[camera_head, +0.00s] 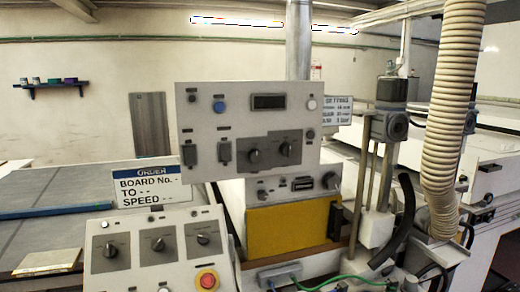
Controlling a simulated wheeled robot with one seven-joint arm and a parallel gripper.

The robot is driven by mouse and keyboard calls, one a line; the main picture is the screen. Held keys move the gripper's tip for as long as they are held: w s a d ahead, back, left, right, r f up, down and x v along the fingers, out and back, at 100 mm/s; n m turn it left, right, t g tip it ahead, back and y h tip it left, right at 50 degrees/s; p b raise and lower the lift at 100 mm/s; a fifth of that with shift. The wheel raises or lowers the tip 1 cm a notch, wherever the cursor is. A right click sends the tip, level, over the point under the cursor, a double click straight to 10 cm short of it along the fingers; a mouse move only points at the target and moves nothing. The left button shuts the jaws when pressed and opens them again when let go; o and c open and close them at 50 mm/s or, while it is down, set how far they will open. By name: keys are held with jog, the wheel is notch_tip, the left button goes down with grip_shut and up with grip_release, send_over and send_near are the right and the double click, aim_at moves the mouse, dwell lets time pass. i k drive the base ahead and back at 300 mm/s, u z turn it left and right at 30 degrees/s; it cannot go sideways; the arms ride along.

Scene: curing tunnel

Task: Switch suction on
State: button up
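An upright white control panel (248,128) stands in the middle. It carries a blue button (219,106), a dark display (268,101), a white button (312,104), two dark rotary knobs and two grey switch-like fittings (190,155) at its lower left. A sloped panel (158,258) at lower left has several rotary knobs and a red emergency stop button (207,280) on a yellow ring. A smaller panel (294,186) with knobs sits above a yellow box. The small labels are unreadable, so I cannot tell which control is for suction. My gripper is not in view.
An order sign (147,185) reads "BOARD No., TO, SPEED". A ribbed beige hose (452,120) hangs at right beside a motor column (389,125). A green cable (350,280) runs along the bottom. A flat grey bed (50,205) extends left.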

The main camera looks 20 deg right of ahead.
aim_at(224, 148)
jog(key=k, duration=1.3)
jog(key=u, duration=0.3)
jog(key=i, duration=0.25)
jog(key=u, duration=0.75)
jog(key=i, duration=1.35)
jog(key=z, duration=0.5)
